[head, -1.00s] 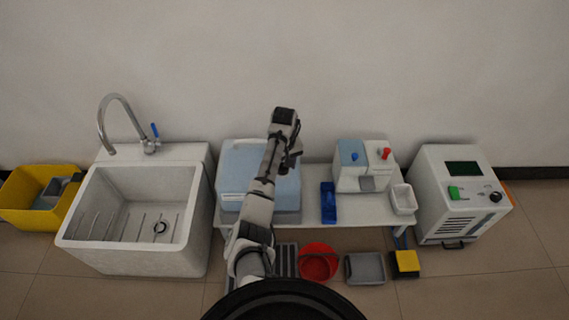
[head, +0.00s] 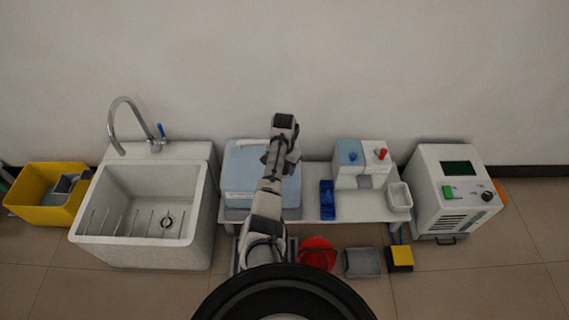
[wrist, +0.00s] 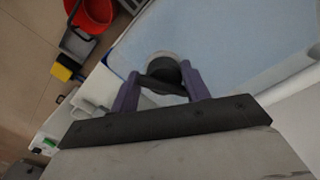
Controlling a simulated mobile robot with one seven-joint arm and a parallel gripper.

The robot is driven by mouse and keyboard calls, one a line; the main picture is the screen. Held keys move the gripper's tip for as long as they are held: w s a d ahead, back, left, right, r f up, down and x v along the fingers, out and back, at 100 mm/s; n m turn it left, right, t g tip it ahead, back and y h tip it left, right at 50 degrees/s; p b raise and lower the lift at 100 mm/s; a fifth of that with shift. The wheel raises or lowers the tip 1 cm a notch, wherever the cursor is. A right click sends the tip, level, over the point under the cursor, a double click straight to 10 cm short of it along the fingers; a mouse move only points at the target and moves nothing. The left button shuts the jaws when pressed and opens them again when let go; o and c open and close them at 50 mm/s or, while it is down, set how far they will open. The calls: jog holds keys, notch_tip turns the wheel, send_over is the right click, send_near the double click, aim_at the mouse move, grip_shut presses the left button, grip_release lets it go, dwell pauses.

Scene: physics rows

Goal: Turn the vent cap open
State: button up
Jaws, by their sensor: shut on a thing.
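The vent cap (wrist: 163,66) is a dark round knob in a paler grey ring, on a light blue lid (wrist: 225,38) in the wrist view. My gripper (wrist: 162,88) has its two purple fingers on either side of the cap's dark bar and is shut on it. The fingers partly cover the cap, so how far it is turned cannot be told. In the head view the blue lid (head: 243,168) tops a box on the white bench, and my arm hides the cap.
A white sink (head: 200,215) stands left of the bench. A blue holder (head: 327,200), a grey-white machine (head: 365,160) and a white bin (head: 400,196) stand right on the bench. A red bowl (head: 318,253) and grey tray (head: 362,263) are below in front.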

jog(key=m, duration=0.2)
jog(key=a+m+p, duration=0.1)
jog(key=m, duration=0.1)
jog(key=shift+w+r, duration=0.35)
jog(key=shift+w, duration=0.05)
jog(key=shift+d+m, duration=0.1)
jog(key=shift+m, duration=1.1)
jog(key=shift+o, duration=0.2)
jog(key=o, duration=0.8)
jog(key=shift+w+f, duration=0.1)
jog(key=shift+s+d+f, duration=0.15)
jog(key=shift+s, duration=0.05)
notch_tip(320, 180, up, 14)
jog(key=shift+f+p, duration=0.1)
jog(key=shift+p, duration=0.2)
